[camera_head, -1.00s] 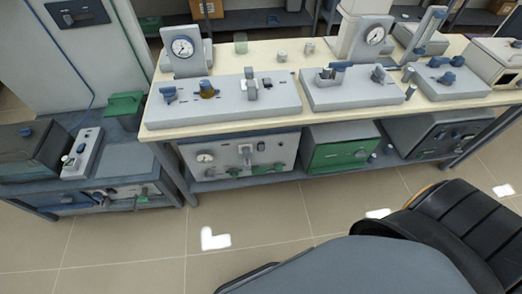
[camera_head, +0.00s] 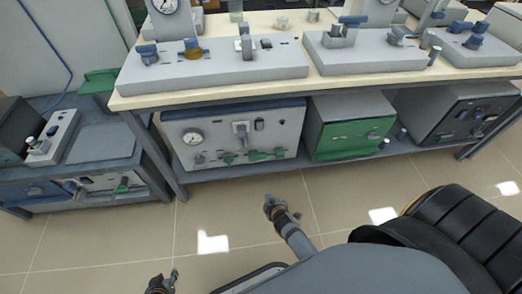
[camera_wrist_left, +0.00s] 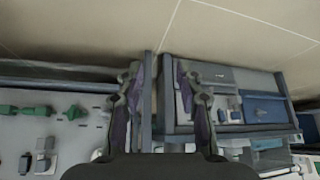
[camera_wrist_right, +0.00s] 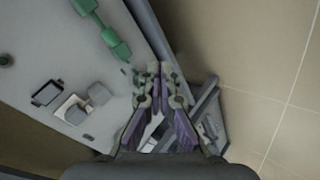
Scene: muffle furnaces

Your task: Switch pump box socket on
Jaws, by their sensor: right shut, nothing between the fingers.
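The pump box (camera_head: 215,133) is a light grey box with a gauge on the lower shelf. Its socket (camera_head: 241,128) holds a grey plug, and a small dark switch (camera_head: 259,125) sits to the right of it. In the right wrist view the panel shows the socket with its plug (camera_wrist_right: 97,95) and the dark-framed switch (camera_wrist_right: 47,93); its on or off position is unclear. My right gripper (camera_head: 271,203) is shut and empty, in front of and below the box; its tips (camera_wrist_right: 155,69) are apart from the switch. My left gripper (camera_head: 163,283) is low at the left, open and empty (camera_wrist_left: 158,70).
Green valves (camera_head: 252,156) stick out along the lower front of the pump box. A green box (camera_head: 345,129) and a dark box (camera_head: 455,112) share the shelf. The table leg (camera_head: 170,170) stands left of the pump box. The tiled floor in front is clear.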

